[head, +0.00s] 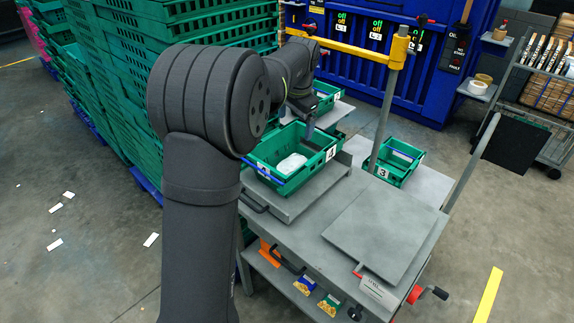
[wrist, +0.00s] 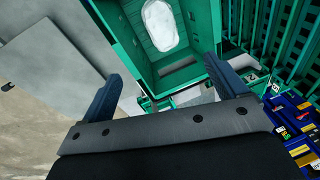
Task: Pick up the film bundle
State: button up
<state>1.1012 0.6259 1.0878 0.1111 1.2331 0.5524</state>
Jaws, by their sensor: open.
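The film bundle (head: 291,163) looks like a pale, crumpled white lump lying on the floor of a green crate (head: 262,158). In the wrist view the white bundle (wrist: 160,25) shows at the top, inside the same green crate (wrist: 119,42), beyond the fingertips. My gripper (wrist: 165,84) is open with its two blue fingers wide apart and nothing between them.
A second green crate (head: 392,163) marked 3 stands to the right, and another green crate (head: 325,97) stands behind. A tall stack of green crates (head: 115,70) rises at left. A yellow-topped post (head: 397,50) stands near the crates. The grey table plate (head: 380,232) is bare.

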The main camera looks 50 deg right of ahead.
notch_tip(320, 180, down, 4)
jog(key=w, duration=0.3)
send_near(292, 161)
jog(key=shift+g, duration=0.4)
jog(key=f, duration=0.1)
jog(key=w+f, duration=0.1)
jog(key=f, duration=0.1)
jog(key=w+f, duration=0.1)
jog(key=f, duration=0.1)
jog(key=shift+a+f, duration=0.15)
jog(key=shift+d+f, duration=0.3)
jog(key=shift+f, duration=0.65)
jog(key=shift+d+f, duration=0.25)
jog(key=shift+f, duration=0.75)
jog(key=shift+d+f, duration=0.3)
jog(key=shift+f, duration=0.65)
jog(key=c, duration=1.1)
